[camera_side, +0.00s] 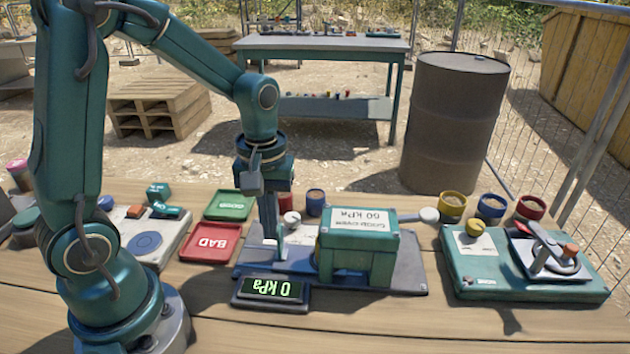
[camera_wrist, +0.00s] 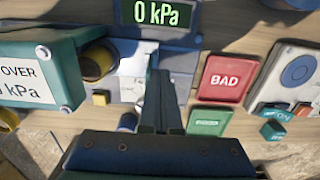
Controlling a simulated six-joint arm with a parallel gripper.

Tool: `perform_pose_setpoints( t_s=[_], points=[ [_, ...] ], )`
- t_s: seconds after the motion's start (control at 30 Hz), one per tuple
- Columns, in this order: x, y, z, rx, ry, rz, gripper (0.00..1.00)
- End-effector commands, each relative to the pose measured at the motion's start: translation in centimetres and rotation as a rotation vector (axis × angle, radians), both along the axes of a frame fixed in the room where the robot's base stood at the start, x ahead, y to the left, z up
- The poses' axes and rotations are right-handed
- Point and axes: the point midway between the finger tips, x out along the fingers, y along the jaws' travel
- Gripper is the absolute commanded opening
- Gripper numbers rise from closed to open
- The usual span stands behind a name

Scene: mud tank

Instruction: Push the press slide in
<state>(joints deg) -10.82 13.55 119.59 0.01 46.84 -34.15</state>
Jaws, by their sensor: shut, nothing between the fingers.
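The press is a green box (camera_side: 358,245) labelled "60 kPa" on a dark base plate (camera_side: 408,270). A pale grey knob (camera_side: 428,215) shows beyond its right side. In the wrist view the green box (camera_wrist: 45,75) is at the left, with a yellow-brown round part (camera_wrist: 97,63) beside it; I cannot tell which part is the slide. My gripper (camera_side: 270,232) points down over the plate, left of the box and apart from it. Its fingers (camera_wrist: 158,85) are shut and empty. Whether the tips touch the plate is unclear. The display (camera_side: 271,289) reads 0 kPa.
A red BAD tray (camera_side: 210,242) and a green tray (camera_side: 230,205) lie left of the press. A green-based clamp fixture (camera_side: 525,265) stands right. Several small pots, including a yellow one (camera_side: 453,206), line the back. The front table edge is mostly clear.

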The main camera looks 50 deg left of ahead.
Motion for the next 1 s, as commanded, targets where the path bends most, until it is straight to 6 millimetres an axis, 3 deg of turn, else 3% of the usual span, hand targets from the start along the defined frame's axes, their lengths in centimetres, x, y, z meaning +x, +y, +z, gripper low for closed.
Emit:
perform_pose_setpoints(
  t_s=[1.0],
  points=[
    [0.86,-0.86,0.01,0.0,0.0,0.002,0.0]
  ],
)
